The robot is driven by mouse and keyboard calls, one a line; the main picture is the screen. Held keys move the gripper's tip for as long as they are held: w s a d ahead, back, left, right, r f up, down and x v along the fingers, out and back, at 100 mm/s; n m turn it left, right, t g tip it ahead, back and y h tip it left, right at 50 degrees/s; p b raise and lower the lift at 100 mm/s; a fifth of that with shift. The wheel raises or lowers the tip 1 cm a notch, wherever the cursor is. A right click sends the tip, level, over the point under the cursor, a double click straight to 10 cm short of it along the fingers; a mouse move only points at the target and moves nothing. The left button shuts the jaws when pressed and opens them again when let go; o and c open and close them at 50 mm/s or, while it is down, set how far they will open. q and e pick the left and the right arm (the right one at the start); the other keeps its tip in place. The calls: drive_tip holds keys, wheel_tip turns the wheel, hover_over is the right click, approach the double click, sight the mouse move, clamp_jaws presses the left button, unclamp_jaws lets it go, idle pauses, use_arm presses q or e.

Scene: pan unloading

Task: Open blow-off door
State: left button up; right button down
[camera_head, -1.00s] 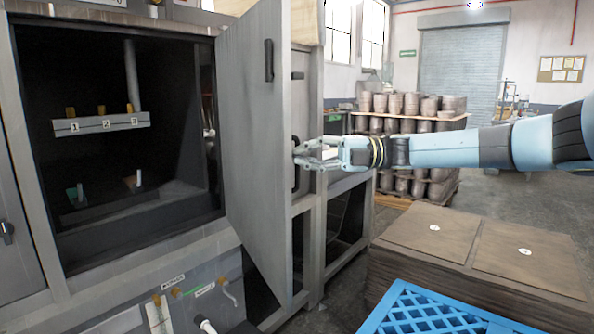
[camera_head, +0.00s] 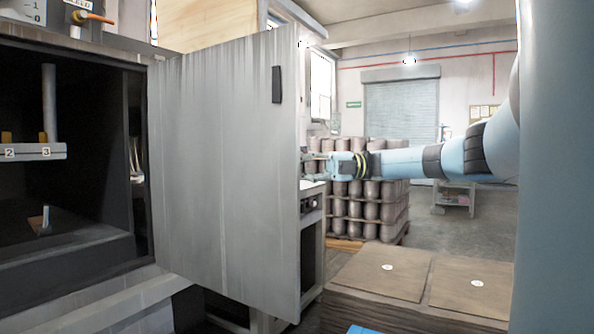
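The blow-off door (camera_head: 225,180) is a grey metal panel with a dark handle (camera_head: 277,85) near its upper right edge. It stands swung out from the dark cabinet opening (camera_head: 80,190) on its left. My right arm comes in from the right, and its gripper (camera_head: 310,165) is at the door's outer edge, partly hidden behind it. I cannot tell whether the fingers touch the door or are closed. My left gripper is not in view.
Inside the cabinet is a shelf (camera_head: 38,152) with numbered labels. Stacked pots on a pallet (camera_head: 375,242) stand behind my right arm. A brown box stack (camera_head: 380,278) is at lower right. Open floor (camera_head: 450,232) lies beyond it.

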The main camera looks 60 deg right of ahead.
drive_tip(key=shift+d, duration=0.25)
idle(0.3)
drive_tip(key=v, duration=0.7)
drive_tip(key=shift+s+d, duration=0.15)
drive_tip(key=shift+d, duration=0.05)
